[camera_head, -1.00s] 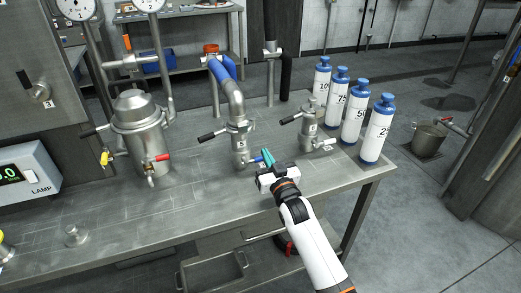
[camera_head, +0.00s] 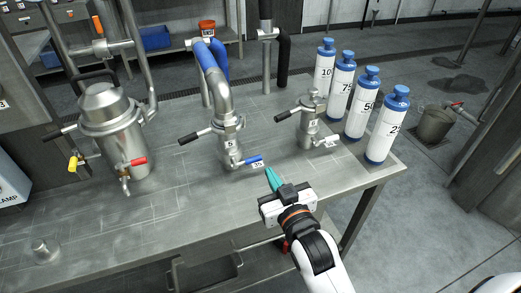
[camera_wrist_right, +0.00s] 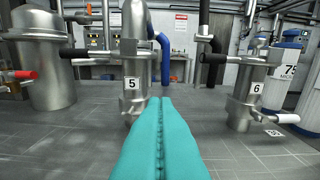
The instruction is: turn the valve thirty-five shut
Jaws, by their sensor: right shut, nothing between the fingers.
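The valve with the 35 tag (camera_head: 257,165) is at the base of the steel vessel marked 5 (camera_head: 230,144) in the head view. Its blue lever (camera_head: 252,160) points out to the right. My right gripper (camera_head: 271,178) has teal fingers, shut with nothing between them. It is just right of and nearer than the lever, with a small gap in the picture. In the right wrist view the shut fingers (camera_wrist_right: 160,135) point toward the vessel marked 5 (camera_wrist_right: 134,60); the blue lever cannot be made out there. My left gripper is not in view.
A larger jacketed vessel (camera_head: 117,125) with red and yellow levers stands to the left. A smaller vessel (camera_head: 309,125) with a white lever stands to the right. Several blue-capped bottles (camera_head: 387,128) line the table's right side. The front of the steel table (camera_head: 180,215) is mostly clear.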

